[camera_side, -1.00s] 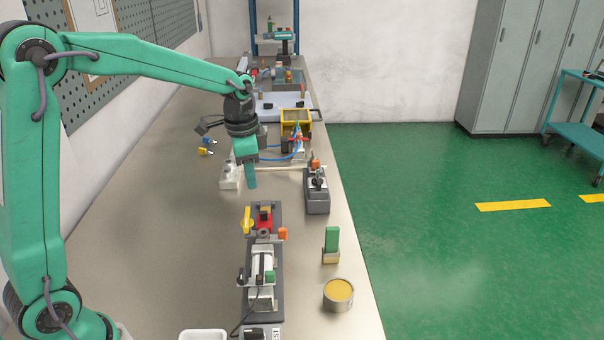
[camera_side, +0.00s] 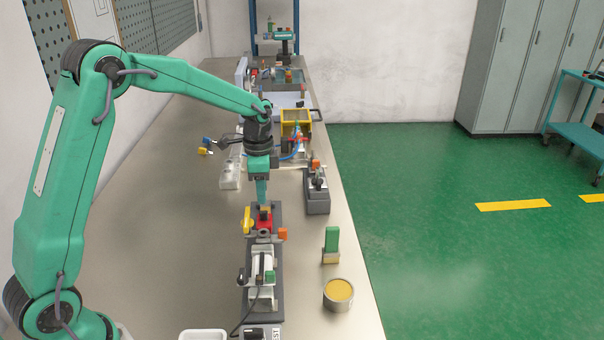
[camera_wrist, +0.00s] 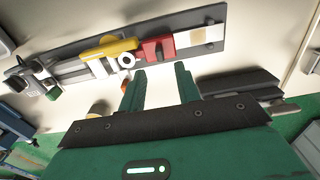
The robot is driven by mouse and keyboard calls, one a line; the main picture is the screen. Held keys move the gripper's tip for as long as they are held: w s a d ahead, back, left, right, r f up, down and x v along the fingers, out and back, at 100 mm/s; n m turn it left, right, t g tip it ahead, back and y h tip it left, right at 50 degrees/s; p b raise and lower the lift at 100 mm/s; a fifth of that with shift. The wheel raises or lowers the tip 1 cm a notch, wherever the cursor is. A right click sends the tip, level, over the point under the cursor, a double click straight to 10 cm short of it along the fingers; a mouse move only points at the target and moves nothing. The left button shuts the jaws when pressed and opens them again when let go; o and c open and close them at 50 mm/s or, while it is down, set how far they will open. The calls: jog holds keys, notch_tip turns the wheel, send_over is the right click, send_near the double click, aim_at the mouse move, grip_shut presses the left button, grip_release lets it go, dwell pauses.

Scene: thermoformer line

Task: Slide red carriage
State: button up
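The red carriage (camera_side: 264,223) sits on a dark grey rail base (camera_side: 249,295) on the bench. In the wrist view the red carriage (camera_wrist: 150,52) is on the rail just beyond my fingertips. A yellow lever (camera_side: 247,220) stands beside it. My gripper (camera_side: 262,203) points down at the far end of the rail base, close to the carriage. In the wrist view my gripper (camera_wrist: 161,72) has its two green fingers apart with nothing between them. I cannot tell whether a finger touches the carriage.
A white clamp fixture (camera_side: 261,290) shares the rail base. An orange block (camera_side: 282,234), a green block (camera_side: 331,240) and a round tin (camera_side: 338,294) are on the right. A grey unit (camera_side: 317,198) stands behind them. The bench is clear on the left.

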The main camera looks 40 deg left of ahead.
aim_at(263, 211)
jog(key=shift+f, duration=3)
grip_shut()
